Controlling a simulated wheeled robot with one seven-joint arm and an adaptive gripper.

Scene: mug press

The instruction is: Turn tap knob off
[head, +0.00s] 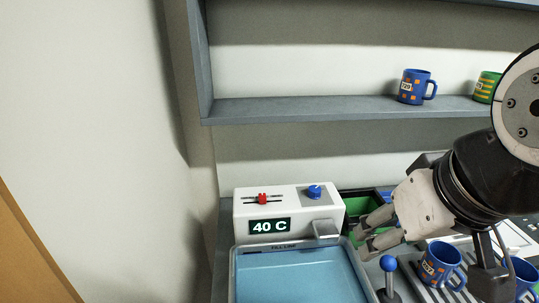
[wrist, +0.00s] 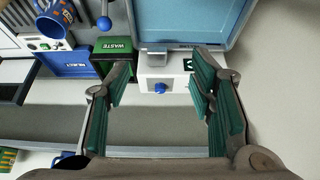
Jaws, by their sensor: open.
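The tap knob (head: 314,191) is a blue knob on top of a white box (head: 244,208) with a red slider (head: 262,198) and a display reading 40 C. In the wrist view the blue knob (wrist: 160,87) lies between and beyond my open fingers. My gripper (head: 364,233) is open and empty, to the right of the box and apart from the knob. Its green-padded fingers show in the wrist view (wrist: 163,90). A grey spout (head: 326,229) sticks out from the box front below the knob.
A basin of blue water (head: 300,243) stands in front of the box. A blue-knobbed lever (head: 388,264) and a blue mug (head: 441,264) are right of it. A shelf (head: 300,108) with mugs hangs above.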

